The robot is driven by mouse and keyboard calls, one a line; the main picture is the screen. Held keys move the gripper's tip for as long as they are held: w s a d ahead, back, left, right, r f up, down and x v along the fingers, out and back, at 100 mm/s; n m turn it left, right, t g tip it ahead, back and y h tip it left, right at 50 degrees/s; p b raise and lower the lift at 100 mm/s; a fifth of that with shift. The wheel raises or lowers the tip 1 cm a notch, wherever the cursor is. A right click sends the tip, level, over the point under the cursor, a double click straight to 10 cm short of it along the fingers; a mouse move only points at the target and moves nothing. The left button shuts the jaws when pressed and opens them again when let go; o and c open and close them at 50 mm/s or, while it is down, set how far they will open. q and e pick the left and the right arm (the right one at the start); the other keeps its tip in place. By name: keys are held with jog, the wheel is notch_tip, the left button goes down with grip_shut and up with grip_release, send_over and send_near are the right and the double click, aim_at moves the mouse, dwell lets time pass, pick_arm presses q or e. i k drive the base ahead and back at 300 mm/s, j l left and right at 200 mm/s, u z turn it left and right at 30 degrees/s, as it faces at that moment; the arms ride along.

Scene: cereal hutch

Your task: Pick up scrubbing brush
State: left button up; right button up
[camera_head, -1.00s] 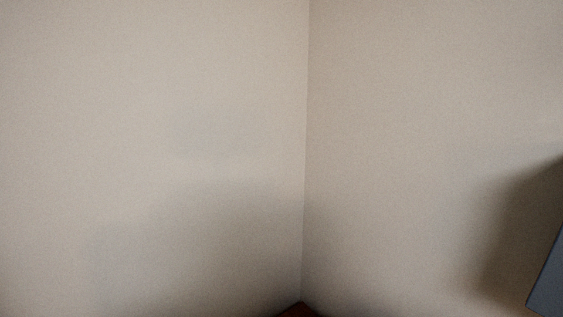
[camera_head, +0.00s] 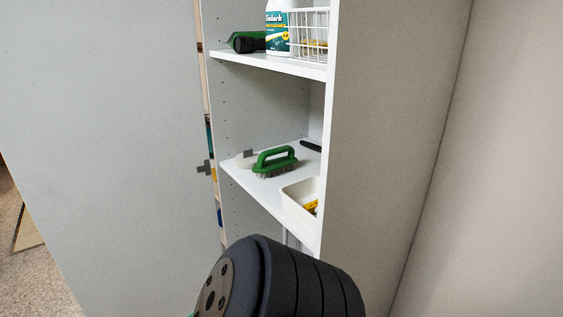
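The scrubbing brush (camera_head: 274,162) has a green handle and grey bristles. It rests bristles down on the middle shelf (camera_head: 243,177) of an open white cabinet, near the front left part of that shelf. A dark rounded arm link of mine (camera_head: 300,284) fills the bottom centre, below and in front of the shelf. Neither gripper's fingers show in this view.
A white bin (camera_head: 300,205) with yellow items stands right of the brush. A dark object (camera_head: 311,146) lies behind. A large grey panel (camera_head: 100,120) fills the left.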

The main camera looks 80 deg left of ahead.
aim_at(262, 167)
jog(key=u, duration=2.75)
jog(key=k+j+z, duration=0.15)
jog(key=j+z, duration=0.2)
jog(key=k+j+z, duration=0.2)
jog(key=z, duration=0.15)
jog(key=k+j+z, duration=0.3)
jog(key=i+j, duration=0.05)
jog(key=j, duration=0.05)
